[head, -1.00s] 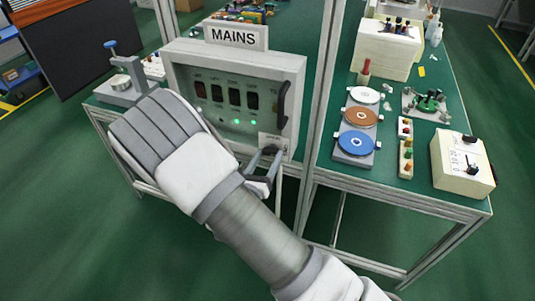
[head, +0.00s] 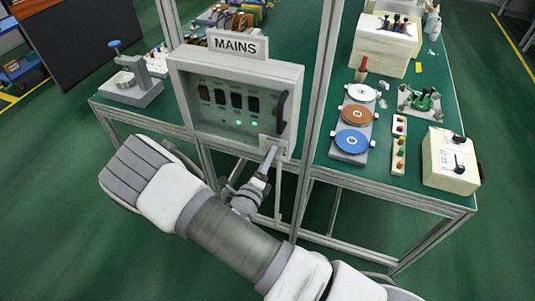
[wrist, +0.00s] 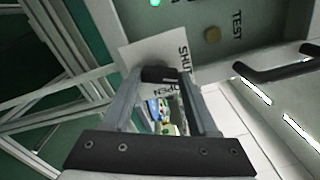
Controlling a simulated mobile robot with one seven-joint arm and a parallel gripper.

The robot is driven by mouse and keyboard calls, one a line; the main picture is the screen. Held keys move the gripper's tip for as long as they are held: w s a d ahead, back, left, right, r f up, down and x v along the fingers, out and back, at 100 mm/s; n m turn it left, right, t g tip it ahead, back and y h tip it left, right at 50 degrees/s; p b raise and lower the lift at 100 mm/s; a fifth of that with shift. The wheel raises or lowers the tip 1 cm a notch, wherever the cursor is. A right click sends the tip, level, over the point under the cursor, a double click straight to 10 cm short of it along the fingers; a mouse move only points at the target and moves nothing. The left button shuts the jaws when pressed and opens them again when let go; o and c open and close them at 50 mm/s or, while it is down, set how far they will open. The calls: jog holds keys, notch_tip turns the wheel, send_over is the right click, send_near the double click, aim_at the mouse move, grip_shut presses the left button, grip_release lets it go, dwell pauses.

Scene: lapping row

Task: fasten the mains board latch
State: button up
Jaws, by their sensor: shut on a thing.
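The mains board (head: 225,137) is a grey box with a MAINS sign, a window and lit green lamps, mounted on the bench frame. Its white latch plate (head: 283,146) is at the lower right corner; in the wrist view the plate (wrist: 150,52) reads SHUT and, partly covered, OPEN. My gripper (head: 270,156) reaches up to this corner from below. In the wrist view my gripper (wrist: 165,80) is shut on the black latch handle (wrist: 158,74), between its fingertips. The fingers hide the latch in the head view, so its exact angle is unclear.
A black door handle (head: 282,112) stands out on the board's right side. A frame post (head: 318,110) rises just right of the board. The right bench holds coloured discs (head: 353,142) and a cream control box (head: 452,162). Open floor lies in front.

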jog(key=shift+n+p, duration=0.9)
jog(key=shift+n, duration=1.4)
jog(key=o, duration=1.4)
jog(key=b+v, duration=0.1)
jog(key=v, duration=1.6)
jog(key=shift+s, duration=0.2)
jog(key=shift+r, duration=0.1)
